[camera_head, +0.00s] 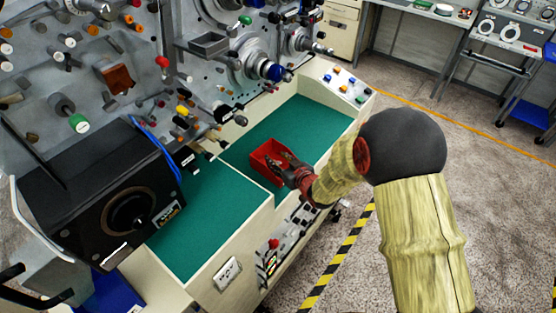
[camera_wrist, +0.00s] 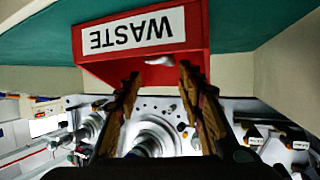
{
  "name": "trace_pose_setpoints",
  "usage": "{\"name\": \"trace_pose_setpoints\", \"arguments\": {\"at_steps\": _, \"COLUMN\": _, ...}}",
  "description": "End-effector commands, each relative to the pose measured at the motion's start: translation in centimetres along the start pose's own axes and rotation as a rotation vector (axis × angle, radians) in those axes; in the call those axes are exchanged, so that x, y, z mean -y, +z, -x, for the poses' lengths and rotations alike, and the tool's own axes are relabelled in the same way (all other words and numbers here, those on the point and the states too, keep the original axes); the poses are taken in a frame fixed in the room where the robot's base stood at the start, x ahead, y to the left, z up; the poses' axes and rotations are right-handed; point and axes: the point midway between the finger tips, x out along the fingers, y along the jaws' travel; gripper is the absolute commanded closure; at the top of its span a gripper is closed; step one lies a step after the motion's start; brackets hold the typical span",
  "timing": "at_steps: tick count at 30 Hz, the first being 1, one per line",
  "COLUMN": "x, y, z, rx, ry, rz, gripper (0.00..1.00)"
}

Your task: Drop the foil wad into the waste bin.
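The waste bin (camera_head: 262,163) is a small red open box on the green mat, in front of the machine. In the wrist view the bin (camera_wrist: 235,64) appears upside down, with a white WASTE label. My gripper (camera_head: 286,160) is at the bin, its fingers over the bin's opening. In the wrist view my gripper (camera_wrist: 159,74) has its two fingers spread apart with a gap between them. A small pale grey-white lump, probably the foil wad (camera_wrist: 161,61), shows at the bin's edge between the fingertips. I cannot tell whether it touches a finger. The wad is not discernible in the head view.
The green mat (camera_head: 290,122) lies in a recess with pale raised walls. Spindles and knobs (camera_head: 190,118) jut from the machine panel above it. A black box (camera_head: 100,190) stands at the left. The mat right of the bin is clear.

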Motion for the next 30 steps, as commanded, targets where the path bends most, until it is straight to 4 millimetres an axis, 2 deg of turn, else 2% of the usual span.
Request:
{"name": "trace_pose_setpoints", "arguments": {"at_steps": 5, "x": 0.0, "y": 0.0, "z": 0.0, "rx": 0.000, "ry": 0.000, "rz": 0.000, "gripper": 0.50}}
{"name": "trace_pose_setpoints", "arguments": {"at_steps": 17, "x": 0.0, "y": 0.0, "z": 0.6, "rx": 0.000, "ry": 0.000, "rz": 0.000, "gripper": 0.49}}
{"name": "trace_pose_setpoints", "arguments": {"at_steps": 23, "x": 0.0, "y": -0.1, "z": 3.5, "rx": -0.001, "ry": 0.001, "rz": 0.001, "gripper": 0.49}}
{"name": "trace_pose_setpoints", "arguments": {"at_steps": 30, "x": -0.1, "y": -0.1, "z": 8.2, "rx": -0.001, "ry": 0.003, "rz": 0.000, "gripper": 0.49}}
